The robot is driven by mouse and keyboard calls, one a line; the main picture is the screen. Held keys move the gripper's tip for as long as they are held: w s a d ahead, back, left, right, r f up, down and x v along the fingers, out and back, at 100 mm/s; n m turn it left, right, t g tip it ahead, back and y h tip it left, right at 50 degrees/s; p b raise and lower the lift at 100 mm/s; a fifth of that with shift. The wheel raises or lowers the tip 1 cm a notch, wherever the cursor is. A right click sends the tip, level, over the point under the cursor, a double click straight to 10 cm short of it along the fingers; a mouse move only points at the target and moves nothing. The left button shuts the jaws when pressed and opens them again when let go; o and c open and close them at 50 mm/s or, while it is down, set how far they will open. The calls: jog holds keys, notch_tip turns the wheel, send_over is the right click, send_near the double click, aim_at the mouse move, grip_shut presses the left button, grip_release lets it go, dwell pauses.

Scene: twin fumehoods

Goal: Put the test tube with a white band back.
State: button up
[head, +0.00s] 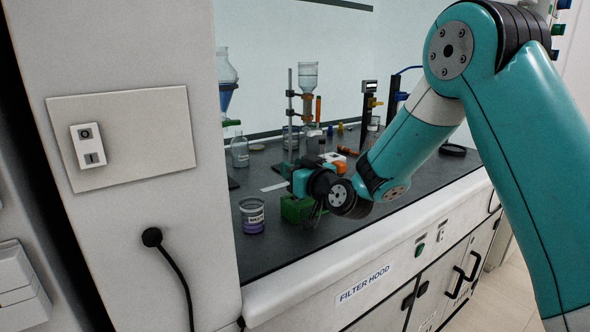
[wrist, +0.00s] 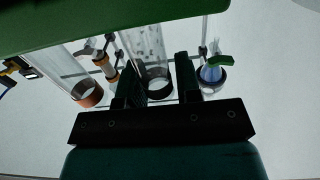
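In the head view my gripper (head: 300,183) is low over the counter at a small green rack (head: 296,209). The wrist view looks upside down, with a green block edge (wrist: 90,18) across its top, likely the rack. There, the two dark fingers of my gripper (wrist: 158,80) stand apart with a clear tube (wrist: 150,48) showing between them. Its end has a dark-looking band; I cannot tell whether the fingers touch it. A clear tube with an orange-brown band (wrist: 88,96) is to the left. I cannot make out a white band on any tube.
A labelled beaker with purple liquid (head: 252,218) stands left of the rack near the counter's front. A clear bottle (head: 240,150), a stand with an upturned flask (head: 308,76) and a funnel of blue liquid (head: 227,95) are behind. A wall panel (head: 125,140) borders the left.

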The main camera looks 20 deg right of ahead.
jog(key=shift+o, duration=0.9)
jog(key=shift+r, duration=0.1)
jog(key=shift+r+p, duration=0.25)
jog(key=shift+p, duration=0.1)
jog(key=b+v, duration=0.7)
jog(key=v, duration=0.4)
jog(key=s+a+f+n+g+y, duration=0.4)
jog(key=s+a+g, duration=0.65)
jog(key=s, duration=0.35)
jog(key=s+d+f+g+h, duration=0.1)
jog(key=s+g+h, duration=0.1)
jog(key=s, duration=0.5)
jog(key=s+d+f+g+h, duration=0.2)
jog(key=s+g+h, duration=0.1)
jog(key=s, duration=0.4)
jog(key=shift+s+f+m+g, duration=0.15)
jog(key=shift+s+m+g, duration=0.2)
jog(key=shift+g, duration=0.5)
